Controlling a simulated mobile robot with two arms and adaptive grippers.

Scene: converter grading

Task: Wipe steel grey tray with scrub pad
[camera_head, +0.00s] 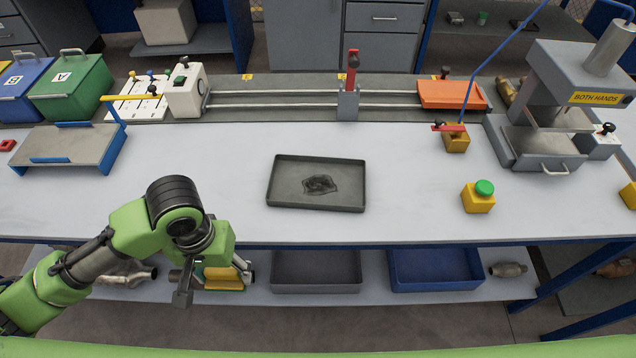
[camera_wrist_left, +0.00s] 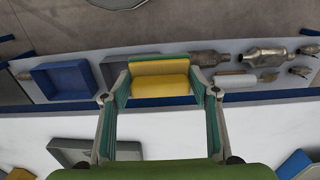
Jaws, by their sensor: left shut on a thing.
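The steel grey tray (camera_head: 345,172) lies on the white bench top near the middle in the head view, with a dark smear (camera_head: 320,184) on its floor. Part of a grey tray also shows at the lower left of the left wrist view (camera_wrist_left: 72,150). My left gripper (camera_head: 226,274) is shut on the scrub pad, which is yellow with green (camera_wrist_left: 160,86). In the head view the pad (camera_head: 222,281) is partly hidden by my gripper. They are in front of the bench's front edge, left of the tray and apart from it. My right gripper is not in view.
A yellow button box (camera_head: 478,202) and a press (camera_head: 545,130) stand right of the tray. A grey-topped stand (camera_head: 72,147) is at the left, a rail fixture (camera_head: 348,102) behind. A grey bin (camera_head: 317,272) and a blue bin (camera_head: 437,270) sit on the lower shelf.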

